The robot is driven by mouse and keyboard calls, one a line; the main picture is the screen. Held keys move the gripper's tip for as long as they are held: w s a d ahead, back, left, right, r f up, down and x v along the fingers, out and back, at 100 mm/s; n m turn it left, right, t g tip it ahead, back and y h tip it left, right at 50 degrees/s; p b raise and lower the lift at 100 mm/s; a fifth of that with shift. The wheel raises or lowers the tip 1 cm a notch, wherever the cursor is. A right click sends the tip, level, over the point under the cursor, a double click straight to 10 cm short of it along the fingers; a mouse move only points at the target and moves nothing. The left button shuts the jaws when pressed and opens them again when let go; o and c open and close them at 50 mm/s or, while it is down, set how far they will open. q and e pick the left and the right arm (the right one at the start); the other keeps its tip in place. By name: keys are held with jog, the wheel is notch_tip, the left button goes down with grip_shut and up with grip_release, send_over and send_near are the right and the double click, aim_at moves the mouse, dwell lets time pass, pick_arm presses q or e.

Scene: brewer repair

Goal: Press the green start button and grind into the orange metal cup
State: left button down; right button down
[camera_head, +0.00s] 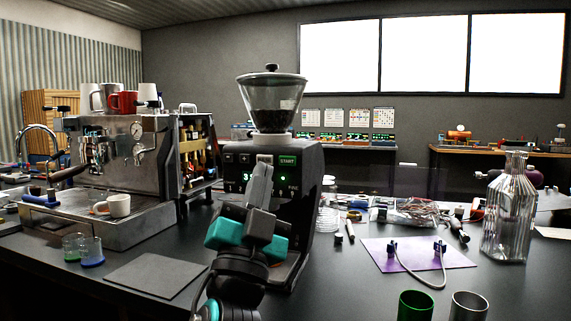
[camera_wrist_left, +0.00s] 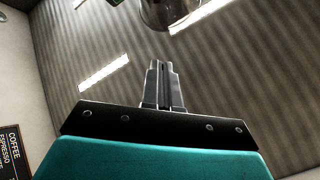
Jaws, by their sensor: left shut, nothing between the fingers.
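The green START button (camera_head: 288,160) is at the upper right of the black grinder's (camera_head: 305,200) front panel, beside a small lit display. My left gripper (camera_head: 262,168) stands in front of this panel, pointing up, its tips just left of and slightly below the button in the picture. I cannot tell whether it touches the panel. In the left wrist view its fingers (camera_wrist_left: 162,70) are together and empty. My gripper and arm hide the grinder's lower front and outlet. My right gripper is not in view.
A glass bottle (camera_head: 510,215) stands at the right, with a green cup (camera_head: 414,306) and a grey metal cup (camera_head: 468,306) at the front edge. A purple mat (camera_head: 418,260) holds a cable. An espresso machine (camera_head: 130,165) and dark flat mat (camera_head: 155,275) are left.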

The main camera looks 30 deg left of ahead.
aim_at(288, 161)
pick_arm(q)
jog(key=shift+w, duration=0.1)
dwell(0.3)
jog(key=w+a+b, duration=0.2)
jog(key=w, duration=0.6)
jog(key=shift+w, duration=0.2)
dwell(0.3)
jog(key=shift+w+b, duration=0.1)
jog(key=shift+b, duration=0.2)
dwell(1.3)
jog(key=shift+w+a, duration=0.1)
jog(key=shift+w, duration=0.2)
